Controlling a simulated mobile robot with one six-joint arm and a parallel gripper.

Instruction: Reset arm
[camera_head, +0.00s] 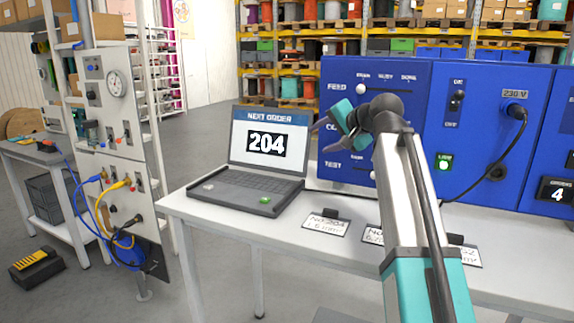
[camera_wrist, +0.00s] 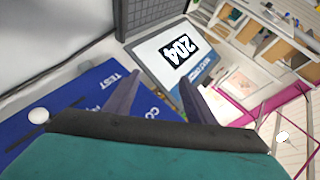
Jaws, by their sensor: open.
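My gripper (camera_head: 325,133) is open and empty. In the head view it is raised above the white table, in front of the blue panel (camera_head: 420,75) and just right of the laptop screen. In the wrist view my gripper's two dark fingers (camera_wrist: 152,98) stand apart with nothing between them. The laptop (camera_head: 262,150) stands open on the table and reads "NEXT ORDER 204"; it also shows in the wrist view (camera_wrist: 172,50). My teal and silver arm reaches up from the lower right of the head view and hides part of the panel.
The white table (camera_head: 225,225) carries label cards, one reading "No 204" (camera_head: 326,222). The panel has knobs, a lit green button (camera_head: 444,162) and a black cable. A tool board with blue and yellow cables (camera_head: 118,150) stands left. Reel shelves (camera_head: 285,60) are behind. Open floor lies between.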

